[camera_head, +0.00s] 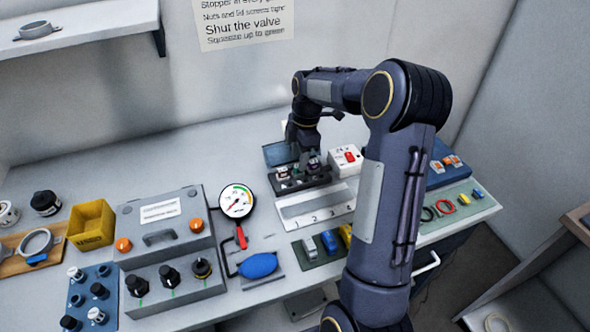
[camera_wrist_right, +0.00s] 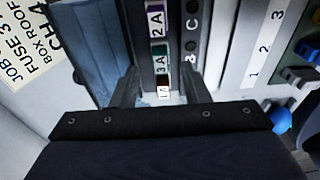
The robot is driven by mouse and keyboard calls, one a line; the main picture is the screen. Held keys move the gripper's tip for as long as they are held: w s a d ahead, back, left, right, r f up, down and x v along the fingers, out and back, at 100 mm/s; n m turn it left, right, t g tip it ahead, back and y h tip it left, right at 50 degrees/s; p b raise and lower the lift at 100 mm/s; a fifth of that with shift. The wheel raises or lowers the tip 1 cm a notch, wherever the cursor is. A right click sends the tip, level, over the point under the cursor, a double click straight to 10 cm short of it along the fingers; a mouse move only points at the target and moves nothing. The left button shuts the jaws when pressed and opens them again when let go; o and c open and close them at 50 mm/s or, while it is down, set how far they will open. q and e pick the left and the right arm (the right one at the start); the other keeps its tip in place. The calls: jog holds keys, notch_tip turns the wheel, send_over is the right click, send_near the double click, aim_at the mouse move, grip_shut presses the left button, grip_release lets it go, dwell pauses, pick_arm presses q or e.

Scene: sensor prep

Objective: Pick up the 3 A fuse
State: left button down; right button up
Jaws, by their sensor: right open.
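The 3 A fuse (camera_wrist_right: 160,60) has a green body and a white label. It stands in a dark row between the purple 2 A fuse (camera_wrist_right: 157,22) and the brown 1 A fuse (camera_wrist_right: 162,88) in the right wrist view. My right gripper (camera_wrist_right: 156,76) is open, with one finger on each side of the row near the 3 A and 1 A fuses. I cannot tell whether the fingers touch anything. In the head view my right gripper (camera_head: 309,153) is over the dark fuse box (camera_head: 303,184). My left gripper does not show.
The open blue-grey lid (camera_head: 279,154) stands close behind the box. A white numbered tray (camera_head: 300,217) lies in front, and a white box with a red switch (camera_head: 346,159) stands to the right. A printed card (camera_wrist_right: 30,45) shows beside the lid.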

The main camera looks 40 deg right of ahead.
jog(key=shift+a+f, duration=0.1)
jog(key=shift+f, duration=1.25)
grip_shut()
jog(key=shift+r, duration=0.1)
